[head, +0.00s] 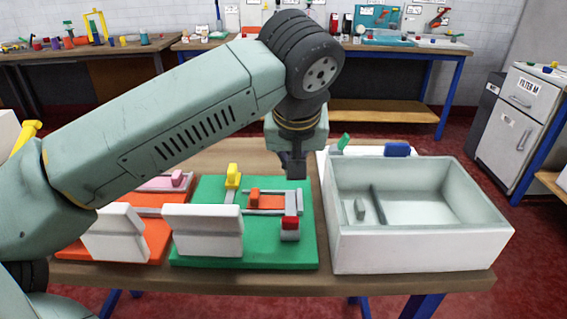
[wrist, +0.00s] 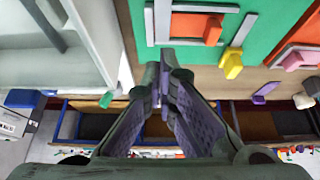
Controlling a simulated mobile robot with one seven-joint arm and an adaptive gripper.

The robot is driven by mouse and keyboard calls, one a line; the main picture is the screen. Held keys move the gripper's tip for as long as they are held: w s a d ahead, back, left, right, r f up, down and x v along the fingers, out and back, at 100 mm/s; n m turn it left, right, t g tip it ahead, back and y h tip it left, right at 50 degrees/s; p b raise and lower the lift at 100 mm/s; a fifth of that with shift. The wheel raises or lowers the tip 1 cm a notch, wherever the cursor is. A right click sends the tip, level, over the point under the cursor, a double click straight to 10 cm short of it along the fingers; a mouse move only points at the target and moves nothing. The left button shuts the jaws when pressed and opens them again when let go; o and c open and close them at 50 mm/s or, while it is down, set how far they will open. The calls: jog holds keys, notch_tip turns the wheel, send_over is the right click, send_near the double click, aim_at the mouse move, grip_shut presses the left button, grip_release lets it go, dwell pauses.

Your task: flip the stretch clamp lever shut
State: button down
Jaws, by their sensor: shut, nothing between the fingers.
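A green board (head: 190,254) on the bench carries several fittings. At its right side is a small grey fitting with a red part (head: 290,222). A yellow knob (head: 233,176) stands on a grey bar at its back. An orange block (head: 265,200) sits in a grey frame; it also shows in the wrist view (wrist: 196,27). I cannot tell for sure which fitting is the stretch clamp lever. My gripper (head: 293,168) is shut and empty, above the board's back right corner. In the wrist view its fingertips (wrist: 163,78) are close together, near the board's back edge.
A deep white bin (head: 420,240) stands right of the board. A white panel with a green lever (head: 343,141) and a blue block (head: 397,150) lies behind it. An orange board (head: 155,232) is to the left. White upright blocks (head: 202,230) line the front.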

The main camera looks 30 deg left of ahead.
jog(key=s+d+r+p, duration=0.2)
jog(key=s+d+r, duration=0.1)
jog(key=s+r, duration=0.2)
jog(key=shift+d+r+p, duration=0.3)
jog(key=shift+d+r, duration=0.05)
jog(key=shift+r, duration=0.15)
